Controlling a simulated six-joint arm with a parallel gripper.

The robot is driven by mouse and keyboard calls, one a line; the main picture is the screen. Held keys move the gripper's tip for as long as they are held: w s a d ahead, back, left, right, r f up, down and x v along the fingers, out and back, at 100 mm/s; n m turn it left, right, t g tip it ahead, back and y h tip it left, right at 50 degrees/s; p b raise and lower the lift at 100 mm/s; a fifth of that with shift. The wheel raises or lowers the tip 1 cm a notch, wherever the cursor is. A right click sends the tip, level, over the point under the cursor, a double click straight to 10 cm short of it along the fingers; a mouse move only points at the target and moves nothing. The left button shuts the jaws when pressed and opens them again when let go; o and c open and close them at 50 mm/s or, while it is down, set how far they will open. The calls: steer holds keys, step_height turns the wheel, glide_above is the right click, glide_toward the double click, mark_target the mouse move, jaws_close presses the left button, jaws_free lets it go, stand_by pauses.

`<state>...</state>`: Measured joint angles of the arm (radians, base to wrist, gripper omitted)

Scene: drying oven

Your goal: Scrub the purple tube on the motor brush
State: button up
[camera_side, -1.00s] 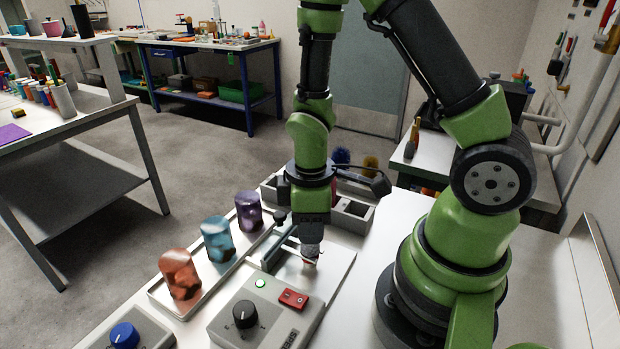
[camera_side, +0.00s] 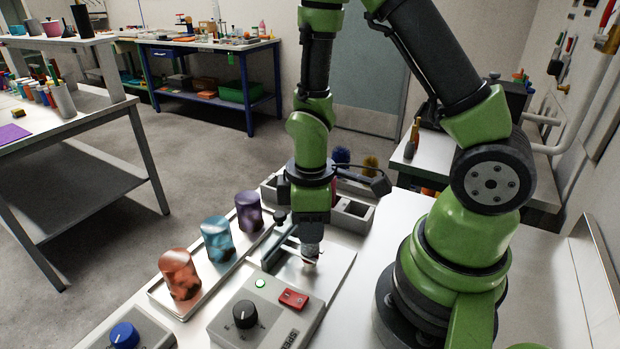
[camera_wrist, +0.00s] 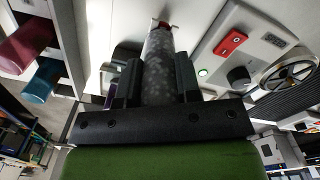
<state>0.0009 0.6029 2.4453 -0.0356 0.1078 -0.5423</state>
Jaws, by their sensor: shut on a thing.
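The purple tube (camera_side: 248,211) stands upright at the far end of a pale tray, mottled with dark patches. A teal tube (camera_side: 217,239) and an orange-red tube (camera_side: 180,274) stand in the same row. My gripper (camera_side: 311,240) points down to the right of the row, apart from the purple tube. In the wrist view my gripper (camera_wrist: 160,85) is shut on a grey speckled cylinder (camera_wrist: 160,58) with a reddish far end. The cylinder's lower end (camera_side: 310,255) shows under the jaws. I cannot tell whether it belongs to the motor brush.
A control box (camera_side: 262,315) with a black knob, a green light and a red switch (camera_side: 293,299) stands in front. A dark bar (camera_side: 279,248) lies left of my gripper. A grey slotted holder (camera_side: 352,212) is behind, with blue (camera_side: 341,156) and yellow (camera_side: 370,163) brush heads beyond.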

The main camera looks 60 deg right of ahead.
steer(key=shift+r, duration=1)
stand_by(0.6)
steer(key=shift+r, duration=4.3)
